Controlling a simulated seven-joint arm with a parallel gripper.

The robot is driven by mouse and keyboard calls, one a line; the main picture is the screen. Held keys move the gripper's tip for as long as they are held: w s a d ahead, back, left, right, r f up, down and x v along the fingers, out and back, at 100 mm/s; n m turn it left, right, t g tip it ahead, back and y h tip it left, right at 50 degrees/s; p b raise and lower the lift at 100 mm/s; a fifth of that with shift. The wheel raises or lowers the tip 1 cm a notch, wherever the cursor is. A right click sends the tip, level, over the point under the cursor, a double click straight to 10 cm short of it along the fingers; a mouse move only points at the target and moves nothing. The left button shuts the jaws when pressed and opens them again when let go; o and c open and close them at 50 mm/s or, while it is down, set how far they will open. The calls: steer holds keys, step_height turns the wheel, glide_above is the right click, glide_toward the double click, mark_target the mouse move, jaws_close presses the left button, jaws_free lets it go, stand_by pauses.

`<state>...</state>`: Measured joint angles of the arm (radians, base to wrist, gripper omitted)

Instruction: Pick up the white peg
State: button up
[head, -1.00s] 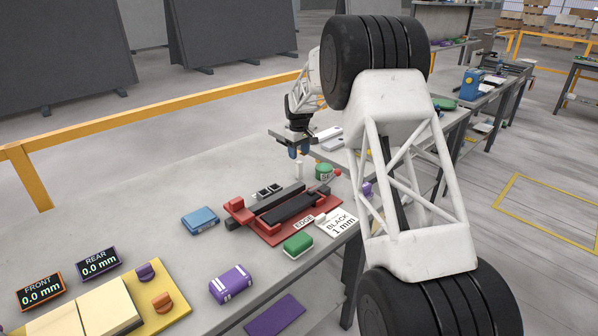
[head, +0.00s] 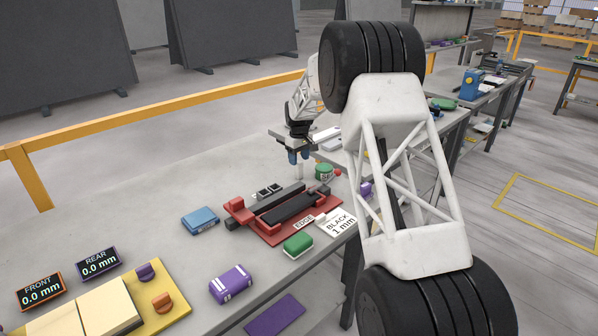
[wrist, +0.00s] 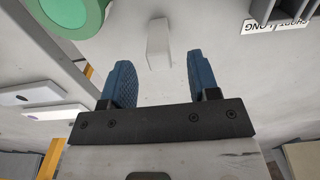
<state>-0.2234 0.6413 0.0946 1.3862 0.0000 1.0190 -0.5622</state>
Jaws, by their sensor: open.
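The white peg (wrist: 158,46) stands on the stone slab. In the wrist view it is just beyond the two blue fingertips and lines up with the gap between them. In the head view the peg (head: 299,171) stands behind the red fixture, directly below my gripper. My gripper (head: 298,156) is open and points down, with its blue fingers at about the height of the peg's top. In the wrist view my gripper (wrist: 157,72) has nothing between its fingers that I can see it touching.
A green round container (head: 323,173) stands close to the right of the peg. A red fixture (head: 262,228) with black bars lies in front. White plates (wrist: 30,94) show at the left of the wrist view. A blue block (head: 200,220) sits farther left.

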mark_target(299, 162)
steer(key=shift+f, duration=2.55)
steer(key=shift+c, duration=0.4)
steer(key=c, duration=0.9)
steer(key=shift+r, duration=0.15)
step_height(299, 162, up, 10)
steer(key=shift+f, duration=0.1)
steer(key=shift+d, duration=0.1)
